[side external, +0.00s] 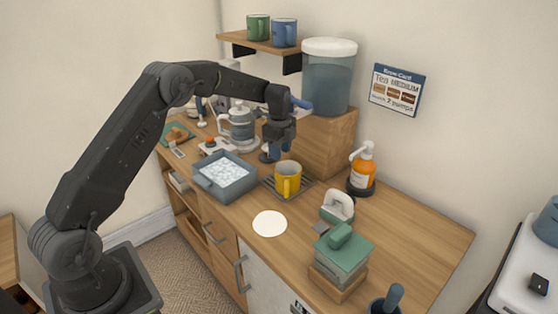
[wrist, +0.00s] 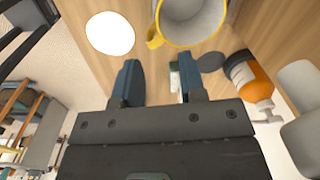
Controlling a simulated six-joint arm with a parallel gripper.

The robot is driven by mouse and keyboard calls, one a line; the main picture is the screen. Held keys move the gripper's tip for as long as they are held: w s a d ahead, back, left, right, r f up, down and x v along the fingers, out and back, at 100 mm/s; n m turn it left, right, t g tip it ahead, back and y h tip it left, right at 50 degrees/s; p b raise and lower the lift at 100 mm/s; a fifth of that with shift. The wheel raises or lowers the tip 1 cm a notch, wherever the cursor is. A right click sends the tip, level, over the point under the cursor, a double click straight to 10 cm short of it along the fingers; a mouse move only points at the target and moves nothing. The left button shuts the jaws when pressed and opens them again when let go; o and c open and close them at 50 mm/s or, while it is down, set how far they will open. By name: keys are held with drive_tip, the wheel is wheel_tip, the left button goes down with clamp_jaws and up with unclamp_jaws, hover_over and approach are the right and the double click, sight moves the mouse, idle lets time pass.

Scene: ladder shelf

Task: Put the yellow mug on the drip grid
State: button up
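The yellow mug (side external: 290,169) stands upright on the dark slatted drip grid (side external: 270,184), with its handle toward the front. In the wrist view the mug (wrist: 158,38) shows at the top edge, partly cut off, with its grey inside visible. My gripper (side external: 272,155) is just behind and to the left of the mug in the side view. In the wrist view its two blue fingers (wrist: 158,85) are apart with nothing between them, and the mug is beyond the fingertips. Much of the grid is hidden under the mug.
A grey bin of ice (side external: 201,181) stands left of the grid. A white disc (side external: 270,223) lies in front. A large water tank (side external: 327,80) on a wooden box is behind, and an orange pump bottle (side external: 362,172) is to the right.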

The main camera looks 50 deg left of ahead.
drive_tip(key=s+d+r+n+t, duration=0.1)
drive_tip(key=s+d+r+n, duration=0.35)
drive_tip(key=s+r, duration=0.35)
drive_tip(key=s+d+r+n+t, duration=0.1)
drive_tip(key=s+d+r+n, duration=0.3)
drive_tip(key=r, duration=0.6)
drive_tip(key=s+d+n+t, duration=0.1)
drive_tip(key=s+d+n, duration=0.2)
drive_tip(key=s, duration=0.9)
drive_tip(key=s+d+n+t, duration=0.2)
drive_tip(key=s+d+n, duration=0.2)
drive_tip(key=s, duration=0.8)
drive_tip(key=shift+d, duration=0.2)
